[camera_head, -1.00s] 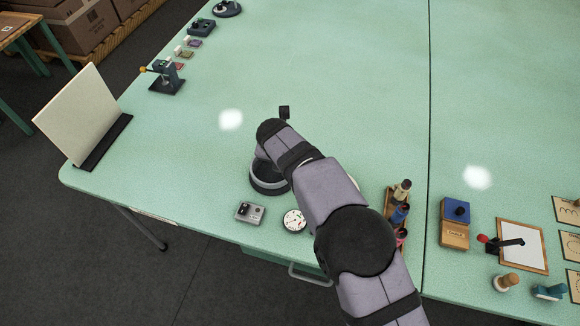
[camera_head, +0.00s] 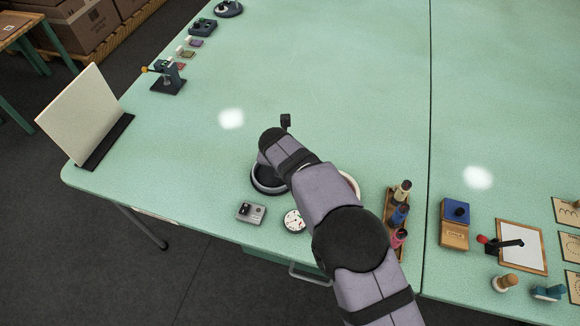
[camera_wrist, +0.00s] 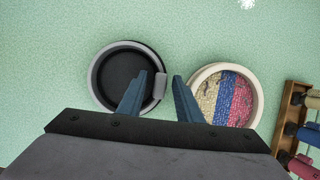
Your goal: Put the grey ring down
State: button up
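The grey ring (camera_wrist: 93,76) is at left centre in the wrist view, with a dark round interior and a small grey block (camera_wrist: 160,85) on its right side. In the head view the ring (camera_head: 254,178) sits low at a dark round base, partly hidden by my arm. My gripper (camera_wrist: 164,76) is open, its two blue fingers apart. The grey block shows between the fingers, with a gap to the right finger. The left finger overlaps the ring's right part in the picture; I cannot tell whether it touches. The head view hides my fingertips.
A wooden rack of spools (camera_wrist: 293,123) stands farther right. A grey box (camera_head: 251,212) and a white dial (camera_head: 294,220) sit near the front edge. The table behind is mostly clear.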

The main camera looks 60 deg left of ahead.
jog(key=shift+r, duration=0.2)
jog(key=b+v, duration=0.2)
jog(key=v, duration=1)
jog(key=w+d+m+h, duration=0.2)
jog(key=w+d+m, duration=0.9)
jog(key=w+d, duration=0.45)
jog(key=w+d+m+g+h, duration=0.1)
jog(key=w+d+m, duration=0.4)
jog(key=d, duration=0.4)
jog(key=w+d+m, duration=0.3)
jog(key=d+m, duration=0.4)
jog(key=d, duration=0.2)
jog(key=s+d+f+m+g, duration=0.1)
jog(key=s+d+m, duration=0.4)
jog(key=d+m, duration=0.6)
jog(key=s+d+f+m+g, duration=0.1)
jog(key=s+d+f+m, duration=0.1)
jog(key=s+d+m, duration=0.4)
jog(key=d+m, duration=0.5)
jog(key=d, duration=0.3)
jog(key=shift+s, duration=0.2)
